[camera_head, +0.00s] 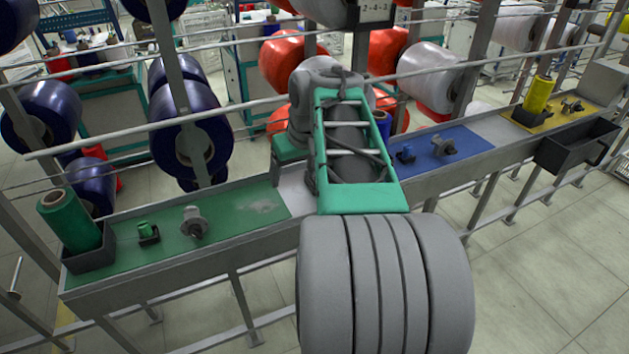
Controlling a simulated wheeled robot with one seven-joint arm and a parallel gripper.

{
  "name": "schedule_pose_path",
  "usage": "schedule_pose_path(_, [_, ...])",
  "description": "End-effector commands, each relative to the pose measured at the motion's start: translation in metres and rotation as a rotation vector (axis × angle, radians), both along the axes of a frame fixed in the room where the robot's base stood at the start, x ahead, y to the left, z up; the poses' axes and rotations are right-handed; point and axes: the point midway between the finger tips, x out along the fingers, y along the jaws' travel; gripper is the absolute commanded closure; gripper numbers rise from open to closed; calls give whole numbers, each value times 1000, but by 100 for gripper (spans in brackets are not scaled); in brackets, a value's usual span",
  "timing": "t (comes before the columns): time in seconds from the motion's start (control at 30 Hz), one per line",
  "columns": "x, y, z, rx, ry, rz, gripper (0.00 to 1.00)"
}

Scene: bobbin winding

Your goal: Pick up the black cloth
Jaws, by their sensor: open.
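I cannot make out a black cloth in the head view. The only dark items on the bench are hard-looking: a black open bin (580,147) on the front edge at the right and small dark holders under the spools. My grey arm rises through the middle of the view and covers the centre of the bench. My gripper cannot be seen; the arm's far end is hidden behind its own links and the green frame.
The long bench has a green mat (220,226), a blue mat (465,140) and a yellow mat (560,114). A green spool (69,219) stands at the left end, a yellow spool (537,94) at the right. Metal rails and large blue, red and white bobbins stand behind.

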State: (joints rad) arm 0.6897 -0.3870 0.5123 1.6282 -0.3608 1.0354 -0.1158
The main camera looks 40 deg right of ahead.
Motion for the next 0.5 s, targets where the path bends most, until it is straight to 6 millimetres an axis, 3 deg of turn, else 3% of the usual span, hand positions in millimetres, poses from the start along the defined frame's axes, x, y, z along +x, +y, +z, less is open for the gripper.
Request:
schedule_pose_path(0.03, [-5, -34, 3, -7, -5, -31, 24])
schedule_pose_path(0.13, [-12, -69, 9, -21, -13, -52, 24])
schedule_pose_path(0.2, [-13, -78, 6, -24, -15, -56, 24])
schedule_pose_path(0.5, [2, -81, -34, -24, -14, -58, 24])
